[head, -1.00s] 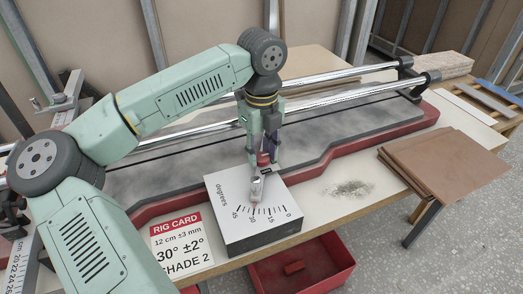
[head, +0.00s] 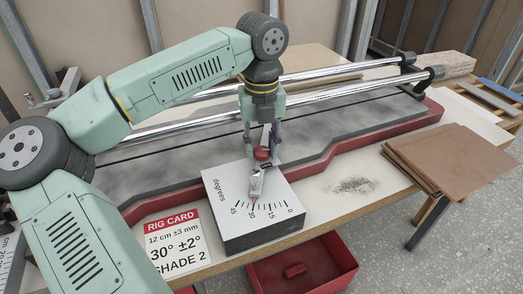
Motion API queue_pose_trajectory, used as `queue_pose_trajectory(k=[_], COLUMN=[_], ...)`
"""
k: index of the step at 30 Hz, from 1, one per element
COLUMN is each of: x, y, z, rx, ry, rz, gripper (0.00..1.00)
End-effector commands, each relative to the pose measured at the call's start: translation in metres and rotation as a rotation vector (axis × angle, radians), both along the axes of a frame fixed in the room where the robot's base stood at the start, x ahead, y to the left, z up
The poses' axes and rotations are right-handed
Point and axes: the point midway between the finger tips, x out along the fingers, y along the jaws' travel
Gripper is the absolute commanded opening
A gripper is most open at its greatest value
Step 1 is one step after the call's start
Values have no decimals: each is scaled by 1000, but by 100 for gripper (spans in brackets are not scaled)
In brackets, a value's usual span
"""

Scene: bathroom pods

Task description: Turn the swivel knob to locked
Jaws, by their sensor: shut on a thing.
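The swivel knob (head: 262,154) is a small red cap at the back of a pale metal pointer arm (head: 257,182). The arm lies over a white degree-dial box (head: 281,200), its tip close to the 30 mark. My gripper (head: 262,151) comes down from above with its fingers on either side of the red knob and is shut on it. The fingers partly cover the knob, and I see no readable locked mark.
A grey bed with red edging (head: 330,150) and two chrome rails runs behind. A red tray (head: 300,272) is below the bench edge. Brown sheets (head: 440,158) are stacked at right.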

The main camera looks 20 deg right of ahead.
Motion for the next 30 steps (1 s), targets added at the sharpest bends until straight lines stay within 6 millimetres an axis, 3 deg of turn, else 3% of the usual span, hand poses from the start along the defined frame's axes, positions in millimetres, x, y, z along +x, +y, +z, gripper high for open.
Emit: queue_pose_trajectory(k=[30], x=[-1], y=[-1], z=[0], rx=[-1], ry=[0], rz=[-928], gripper=[4])
